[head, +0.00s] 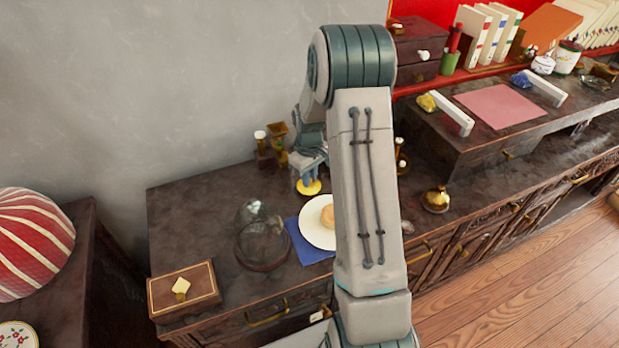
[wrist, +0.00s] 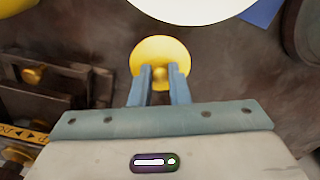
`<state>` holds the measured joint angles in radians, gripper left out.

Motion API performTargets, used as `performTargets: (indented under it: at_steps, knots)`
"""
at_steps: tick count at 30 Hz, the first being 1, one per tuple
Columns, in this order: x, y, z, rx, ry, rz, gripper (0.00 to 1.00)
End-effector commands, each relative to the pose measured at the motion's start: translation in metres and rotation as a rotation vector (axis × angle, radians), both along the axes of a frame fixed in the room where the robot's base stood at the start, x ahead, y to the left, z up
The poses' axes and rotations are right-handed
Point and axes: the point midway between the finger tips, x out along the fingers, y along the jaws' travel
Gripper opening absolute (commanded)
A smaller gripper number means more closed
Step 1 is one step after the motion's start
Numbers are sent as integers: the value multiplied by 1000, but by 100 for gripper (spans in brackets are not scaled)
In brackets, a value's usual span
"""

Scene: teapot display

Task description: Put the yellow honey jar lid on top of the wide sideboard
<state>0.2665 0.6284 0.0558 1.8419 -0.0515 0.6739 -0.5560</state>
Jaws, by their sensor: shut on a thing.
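The yellow honey jar lid (head: 311,188) is a round disc with a small knob. My gripper (head: 308,177) is shut on the lid, with its blue fingers on either side of the knob. The wrist view shows the lid (wrist: 160,50) between and beyond the fingertips (wrist: 159,74). The lid is over the dark top of the wide sideboard (head: 190,215), low and towards the wall. I cannot tell whether it touches the top. My arm hides part of the sideboard's middle.
A white plate (head: 312,232) on a blue cloth (head: 300,243) and a glass dome (head: 258,235) stand in front of the lid. A wooden box (head: 184,290) is at the front left. Small dark wooden items (head: 265,150) stand behind. The left rear top is clear.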

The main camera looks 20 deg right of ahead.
Motion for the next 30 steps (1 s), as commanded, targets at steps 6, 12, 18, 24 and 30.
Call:
performTargets:
  at_steps: [6, 12, 18, 24, 30]
  knots:
    - [0, 0, -7, -1, -1, 0, 0]
    - [0, 0, -11, -1, -1, 0, 0]
    - [0, 0, -10, -1, -1, 0, 38]
    - [0, 0, -9, -1, -1, 0, 38]
    - [1, -1, 13, -1, -6, 0, 38]
